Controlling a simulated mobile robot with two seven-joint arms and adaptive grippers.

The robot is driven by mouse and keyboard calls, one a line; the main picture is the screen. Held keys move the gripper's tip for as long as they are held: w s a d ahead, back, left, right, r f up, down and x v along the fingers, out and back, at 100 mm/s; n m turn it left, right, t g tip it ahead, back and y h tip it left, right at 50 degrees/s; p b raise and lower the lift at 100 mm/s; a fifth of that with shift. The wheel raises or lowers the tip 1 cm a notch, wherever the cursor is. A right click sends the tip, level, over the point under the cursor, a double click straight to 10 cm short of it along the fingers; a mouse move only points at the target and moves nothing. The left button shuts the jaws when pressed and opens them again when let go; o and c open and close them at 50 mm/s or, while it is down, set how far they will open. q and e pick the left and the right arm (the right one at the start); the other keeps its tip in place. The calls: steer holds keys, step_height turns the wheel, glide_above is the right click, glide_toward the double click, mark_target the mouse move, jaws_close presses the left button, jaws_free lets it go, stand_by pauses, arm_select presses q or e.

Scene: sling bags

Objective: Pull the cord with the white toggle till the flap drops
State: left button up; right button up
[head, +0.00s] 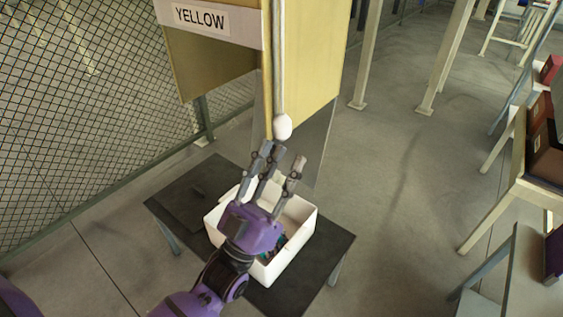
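The white toggle (282,127) hangs at the lower end of a pale cord (279,60) in front of a yellow cabinet (315,50). My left gripper (283,152) is just below the toggle in the picture, with its fingers pointing up toward it. Its fingers are spread, and nothing shows between them. Whether a fingertip touches the toggle is hard to tell. A yellow-brown panel (212,70) sits below the label "YELLOW" (201,18). I cannot tell for sure which panel is the flap. My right gripper is not in view.
A white open box (302,212) with dark and coloured contents stands on a dark table (180,200) beneath the cabinet, partly behind my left gripper. A wire mesh fence (80,110) is at left. Tables with boxes (545,150) are at right. The floor between is clear.

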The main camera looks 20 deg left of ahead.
arm_select(q)
steer(key=shift+s, duration=0.1)
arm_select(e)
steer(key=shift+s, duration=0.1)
arm_select(q)
steer(key=v, duration=1.2)
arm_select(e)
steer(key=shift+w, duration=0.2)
